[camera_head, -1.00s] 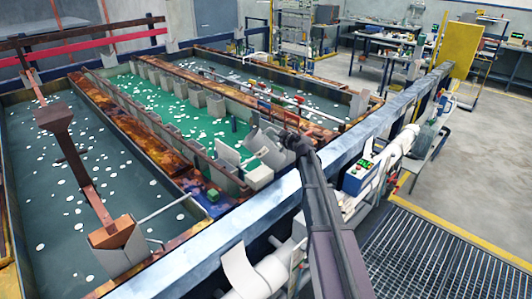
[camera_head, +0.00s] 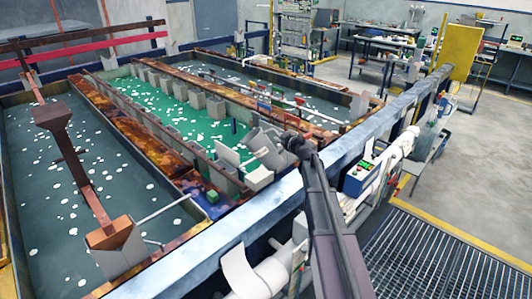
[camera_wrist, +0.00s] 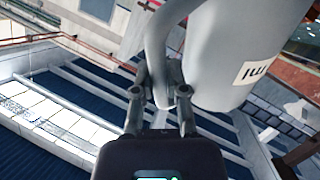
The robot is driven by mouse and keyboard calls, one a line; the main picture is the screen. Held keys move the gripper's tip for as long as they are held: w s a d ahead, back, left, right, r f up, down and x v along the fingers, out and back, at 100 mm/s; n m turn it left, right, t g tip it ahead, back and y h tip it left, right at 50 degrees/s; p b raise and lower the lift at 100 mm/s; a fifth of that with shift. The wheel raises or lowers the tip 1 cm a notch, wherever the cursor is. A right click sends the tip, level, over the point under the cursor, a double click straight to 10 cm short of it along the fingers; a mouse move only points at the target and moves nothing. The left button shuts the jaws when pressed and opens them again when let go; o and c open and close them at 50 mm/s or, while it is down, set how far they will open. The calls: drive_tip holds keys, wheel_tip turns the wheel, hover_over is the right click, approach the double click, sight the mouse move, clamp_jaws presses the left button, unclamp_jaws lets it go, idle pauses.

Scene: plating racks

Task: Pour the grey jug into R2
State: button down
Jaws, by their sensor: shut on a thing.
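The grey jug (camera_wrist: 232,45) fills the upper right of the wrist view, with a white label on its side. My gripper (camera_wrist: 158,88) is shut on its curved handle. In the head view the jug (camera_head: 265,142) is held at the end of my gripper (camera_head: 296,142), above the near end of the green middle tank (camera_head: 172,103), and looks tilted. The jug's mouth and contents are hidden. I cannot read any R2 marking, so I cannot tell which vessel or tank is R2.
A dark tank (camera_head: 60,215) with floating white discs lies on the left, and another (camera_head: 310,100) beyond the green one. A pale beam (camera_head: 240,205) crosses in front of the tanks.

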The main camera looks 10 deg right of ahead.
drive_tip(key=shift+d+f+m+t+y+b, duration=0.15)
drive_tip(key=shift+f+m+t+y+b, duration=0.7)
drive_tip(key=shift+b, duration=1.25)
drive_tip(key=shift+f+m+b, duration=0.45)
drive_tip(key=shift+f+b, duration=0.1)
drive_tip(key=shift+b, duration=0.4)
drive_tip(key=d+m+t+b, duration=0.1)
drive_tip(key=b, duration=0.1)
drive_tip(key=d+f+m+b, duration=0.1)
drive_tip(key=b, duration=0.1)
drive_tip(key=shift+s+d+f+t+y, duration=0.2)
drive_tip(key=shift+s+f+t+y, duration=0.05)
drive_tip(key=shift+s+f+t, duration=0.1)
drive_tip(key=shift+d+m+b, duration=0.35)
drive_tip(key=shift+m+b, duration=0.05)
drive_tip(key=shift+b, duration=0.05)
drive_tip(key=shift+d, duration=0.1)
idle(0.5)
